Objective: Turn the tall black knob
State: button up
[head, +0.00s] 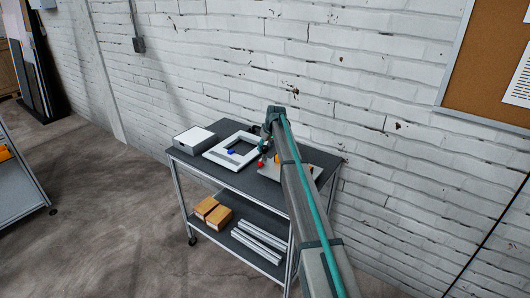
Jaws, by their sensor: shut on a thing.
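My arm reaches from the lower right to the cart, and my gripper (265,153) is small and partly hidden at its end. It is low over the cart top, beside a light grey panel (300,172) that carries small coloured parts. A red part (262,163) and an orange part (278,159) show close to the gripper. The gripper is shut at the place of the tall black knob. The knob itself cannot be made out, as the gripper and arm cover it.
Wooden blocks (219,218) and metal bars (262,236) lie on the lower shelf. A white brick wall (370,95) stands close behind.

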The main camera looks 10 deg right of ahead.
jog(key=m+h+b, duration=0.1)
jog(key=m, duration=0.1)
jog(key=m+h+b, duration=0.1)
jog(key=m+b, duration=0.1)
jog(key=shift+a+f+m, duration=0.15)
jog(key=shift+m, duration=0.15)
jog(key=m+h+b, duration=0.1)
jog(key=m+b, duration=0.1)
jog(key=m, duration=0.1)
jog(key=shift+m, duration=0.4)
jog(key=m+h+b, duration=0.1)
jog(key=m, duration=0.1)
jog(key=m+b, duration=0.1)
jog(key=m, duration=0.1)
jog(key=shift+w+a+g+h, duration=0.1)
jog(key=shift+a+g+h, duration=0.05)
jog(key=shift+g+h, duration=0.2)
jog(key=shift+m+g+h+b, duration=0.5)
jog(key=shift+m+b, duration=0.35)
jog(key=shift+m, duration=1.15)
jog(key=o, duration=1.1)
jog(key=shift+r, duration=0.2)
